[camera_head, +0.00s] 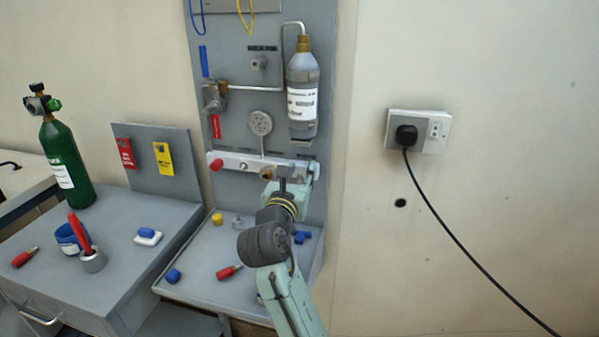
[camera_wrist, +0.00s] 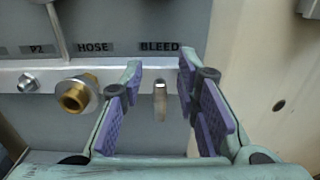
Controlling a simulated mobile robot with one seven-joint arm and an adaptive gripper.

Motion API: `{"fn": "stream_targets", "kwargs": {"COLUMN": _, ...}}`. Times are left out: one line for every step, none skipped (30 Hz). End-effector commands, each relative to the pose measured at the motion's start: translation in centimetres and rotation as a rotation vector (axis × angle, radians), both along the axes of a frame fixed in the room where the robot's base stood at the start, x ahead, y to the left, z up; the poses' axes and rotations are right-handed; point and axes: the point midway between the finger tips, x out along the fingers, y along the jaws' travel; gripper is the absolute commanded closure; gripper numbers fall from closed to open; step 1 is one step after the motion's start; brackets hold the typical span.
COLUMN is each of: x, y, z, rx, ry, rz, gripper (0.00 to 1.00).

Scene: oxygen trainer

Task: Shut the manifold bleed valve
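The manifold (camera_head: 235,162) is a pale bar with ports, fixed across the grey panel in the head view. The bleed valve's small metal lever (camera_wrist: 160,101) hangs downward below the BLEED label. My gripper (camera_wrist: 160,85) is open, with its purple-padded fingers on either side of the lever and no visible contact. In the head view my gripper (camera_head: 290,172) is at the manifold's right end and hides the bleed valve.
A brass hose fitting (camera_wrist: 76,95) sits just left of my gripper's left finger. Above the manifold are a gauge (camera_head: 260,123) and a labelled bottle (camera_head: 302,92). The shelf (camera_head: 205,270) below holds several small caps and fittings. A socket with a black plug (camera_head: 406,134) is on the right wall.

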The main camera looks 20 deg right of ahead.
Motion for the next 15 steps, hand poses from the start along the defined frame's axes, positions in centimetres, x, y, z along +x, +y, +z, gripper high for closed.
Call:
{"fn": "stream_targets", "kwargs": {"x": -0.01, "y": 0.00, "z": -0.01, "rx": 0.000, "ry": 0.000, "rz": 0.000, "gripper": 0.71}}
{"fn": "stream_targets", "kwargs": {"x": -0.01, "y": 0.00, "z": -0.01, "rx": 0.000, "ry": 0.000, "rz": 0.000, "gripper": 0.71}}
{"fn": "stream_targets", "kwargs": {"x": -0.01, "y": 0.01, "z": -0.01, "rx": 0.000, "ry": 0.000, "rz": 0.000, "gripper": 0.71}}
{"fn": "stream_targets", "kwargs": {"x": -0.02, "y": 0.01, "z": -0.01, "rx": 0.000, "ry": 0.000, "rz": 0.000, "gripper": 0.72}}
{"fn": "stream_targets", "kwargs": {"x": -0.02, "y": 0.01, "z": -0.01, "rx": 0.000, "ry": 0.000, "rz": 0.000, "gripper": 0.74}}
{"fn": "stream_targets", "kwargs": {"x": -0.02, "y": 0.01, "z": -0.01, "rx": 0.000, "ry": 0.000, "rz": 0.000, "gripper": 0.77}}
{"fn": "stream_targets", "kwargs": {"x": -0.02, "y": 0.02, "z": -0.01, "rx": 0.000, "ry": 0.000, "rz": 0.000, "gripper": 0.79}}
{"fn": "stream_targets", "kwargs": {"x": -0.02, "y": 0.02, "z": -0.01, "rx": 0.000, "ry": 0.000, "rz": 0.000, "gripper": 0.81}}
{"fn": "stream_targets", "kwargs": {"x": -0.02, "y": 0.02, "z": -0.01, "rx": 0.000, "ry": 0.000, "rz": 0.000, "gripper": 0.83}}
{"fn": "stream_targets", "kwargs": {"x": -0.02, "y": 0.02, "z": -0.01, "rx": 0.000, "ry": 0.000, "rz": 0.000, "gripper": 0.85}}
{"fn": "stream_targets", "kwargs": {"x": -0.02, "y": 0.03, "z": -0.01, "rx": 0.000, "ry": 0.000, "rz": 0.000, "gripper": 0.88}}
{"fn": "stream_targets", "kwargs": {"x": -0.02, "y": 0.03, "z": -0.01, "rx": 0.000, "ry": 0.000, "rz": 0.000, "gripper": 0.90}}
{"fn": "stream_targets", "kwargs": {"x": -0.03, "y": 0.03, "z": -0.01, "rx": 0.000, "ry": 0.000, "rz": 0.000, "gripper": 0.92}}
{"fn": "stream_targets", "kwargs": {"x": -0.03, "y": 0.03, "z": -0.01, "rx": 0.000, "ry": 0.000, "rz": 0.000, "gripper": 0.94}}
{"fn": "stream_targets", "kwargs": {"x": -0.03, "y": 0.03, "z": -0.01, "rx": 0.000, "ry": 0.000, "rz": 0.000, "gripper": 0.97}}
